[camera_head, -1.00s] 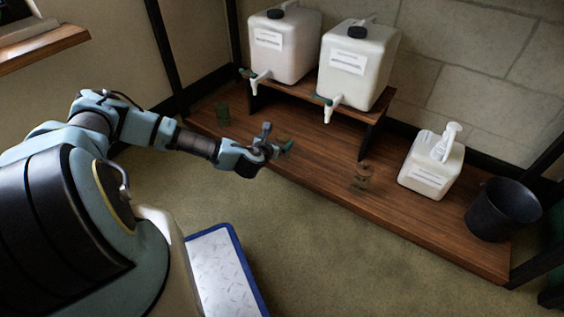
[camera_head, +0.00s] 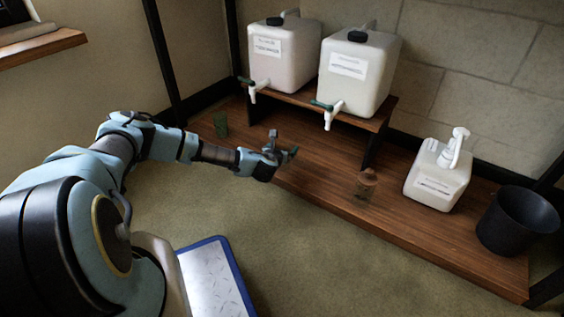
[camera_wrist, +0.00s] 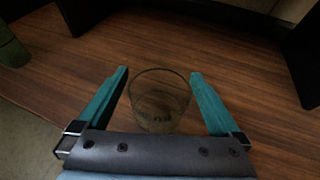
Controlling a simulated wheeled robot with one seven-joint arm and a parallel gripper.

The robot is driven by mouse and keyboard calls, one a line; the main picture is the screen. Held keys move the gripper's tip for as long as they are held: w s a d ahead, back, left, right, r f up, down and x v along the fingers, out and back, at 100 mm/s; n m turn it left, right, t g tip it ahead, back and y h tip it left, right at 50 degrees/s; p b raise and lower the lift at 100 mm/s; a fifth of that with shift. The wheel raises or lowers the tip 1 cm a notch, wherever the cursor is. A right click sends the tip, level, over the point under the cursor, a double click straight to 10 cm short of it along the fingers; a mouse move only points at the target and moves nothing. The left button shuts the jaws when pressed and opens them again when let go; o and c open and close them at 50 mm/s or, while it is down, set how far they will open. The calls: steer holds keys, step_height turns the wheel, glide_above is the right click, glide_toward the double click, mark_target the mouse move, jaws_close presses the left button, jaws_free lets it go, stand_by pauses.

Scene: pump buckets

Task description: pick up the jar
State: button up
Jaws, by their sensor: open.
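A clear, open-topped glass jar (camera_wrist: 159,103) stands on the wooden shelf board in the wrist view. My gripper (camera_wrist: 159,73) is open, with one teal finger on each side of the jar. Small gaps show between the fingers and the glass, and nothing is gripped. The jar's lower front is hidden by my gripper's body. In the head view my gripper (camera_head: 284,151) is over the front part of the board, and the jar there is hard to make out behind it.
A dark green cup (camera_head: 221,124) stands left on the board (camera_head: 325,185). A small brown-topped glass container (camera_head: 366,188) stands to the right. Beyond are two tap canisters (camera_head: 283,55) on a raised stand (camera_head: 379,117), a pump bottle (camera_head: 438,176) and a black bucket (camera_head: 516,222).

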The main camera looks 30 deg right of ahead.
steer(key=shift+w+d+f, duration=0.2)
steer(key=shift+w+d, duration=0.2)
steer(key=shift+w, duration=0.1)
jaws_close()
stand_by(0.5)
